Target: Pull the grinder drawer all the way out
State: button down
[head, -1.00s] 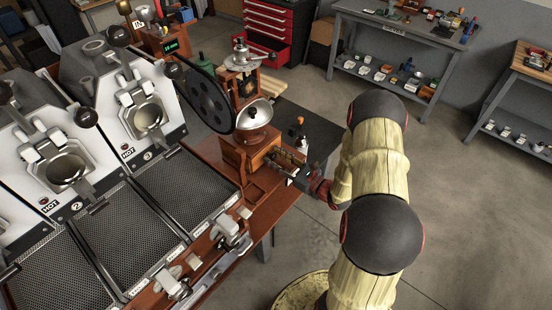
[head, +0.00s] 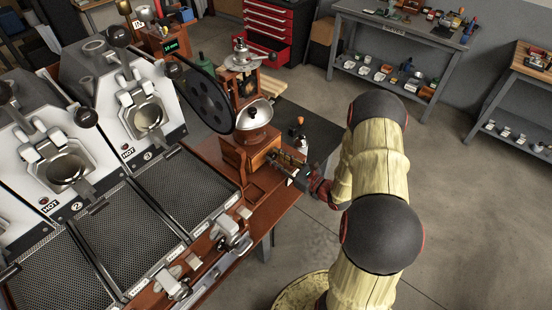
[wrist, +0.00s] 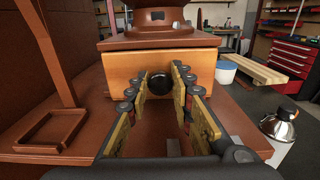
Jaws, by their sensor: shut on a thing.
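The hand grinder (head: 254,116) stands on the wooden bench, with a silver dome and a wooden box base. Its drawer (wrist: 118,72) is a light orange wooden front with a dark round knob (wrist: 160,82), facing my wrist camera. My gripper (wrist: 159,78) is level with the drawer front, its fingers on either side of the knob and shut on it. In the head view my gripper (head: 273,159) reaches the grinder base from the right. I cannot tell whether the drawer stands out from the box.
A wooden frame stand (wrist: 55,125) is close on the left of the grinder. A metal-capped bottle (wrist: 279,124) and a white-and-blue tub (wrist: 224,70) are on the right. Open floor lies right of the bench.

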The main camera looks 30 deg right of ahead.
jog(key=p+v, duration=0.1)
jog(key=v, duration=1.1)
jog(key=shift+p, duration=0.3)
jog(key=c, duration=1.6)
grip_release()
jog(key=shift+c, duration=0.2)
jog(key=shift+o, duration=0.5)
jog(key=shift+s+d, duration=0.1)
jog(key=v, duration=1.1)
jog(key=shift+s, duration=0.4)
